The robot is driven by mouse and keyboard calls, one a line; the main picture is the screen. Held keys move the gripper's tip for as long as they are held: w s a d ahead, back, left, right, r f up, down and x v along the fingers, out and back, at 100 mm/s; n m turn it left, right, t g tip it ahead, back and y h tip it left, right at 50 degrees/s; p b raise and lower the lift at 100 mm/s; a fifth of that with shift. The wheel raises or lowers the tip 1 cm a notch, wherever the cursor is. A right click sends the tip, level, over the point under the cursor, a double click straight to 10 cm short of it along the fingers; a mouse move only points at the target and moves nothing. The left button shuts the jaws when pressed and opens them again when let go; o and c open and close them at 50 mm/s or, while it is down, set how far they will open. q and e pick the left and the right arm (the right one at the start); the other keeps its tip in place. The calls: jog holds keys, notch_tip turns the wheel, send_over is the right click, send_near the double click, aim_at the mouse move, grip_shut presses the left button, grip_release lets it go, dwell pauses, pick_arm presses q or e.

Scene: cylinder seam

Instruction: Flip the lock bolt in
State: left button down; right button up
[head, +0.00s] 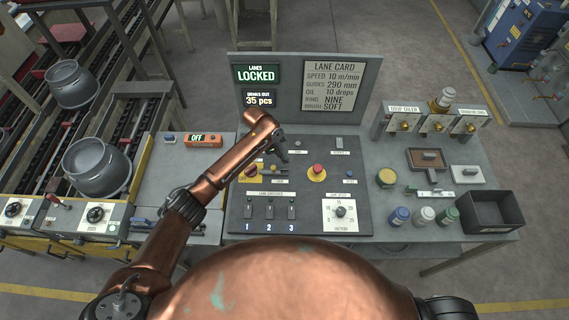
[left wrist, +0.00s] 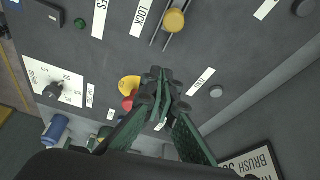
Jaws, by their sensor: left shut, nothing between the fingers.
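In the left wrist view a round yellow knob (left wrist: 174,20) sits on a slide with two thin rails, beside a label reading LOCK (left wrist: 140,16). It looks to be the lock bolt. In the head view, a small yellow knob (head: 273,168) shows on the dark control panel (head: 300,219), close below my left gripper (head: 283,157). The left gripper's fingertips (left wrist: 162,76) are together and empty, over the panel and apart from the knob. My forearm covers part of the panel's left side. My right gripper is not in view.
A red mushroom button (head: 317,172) on a yellow base stands right of the gripper. Several switches (head: 270,211) and a dial plate (head: 340,214) lie nearer. The upright board has a green LOCKED display (head: 256,74). Bottles (head: 400,215) and a dark bin (head: 492,211) stand right.

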pick_arm(q)
jog(key=v, duration=0.6)
jog(key=shift+a+b, duration=0.15)
jog(key=shift+b, duration=0.2)
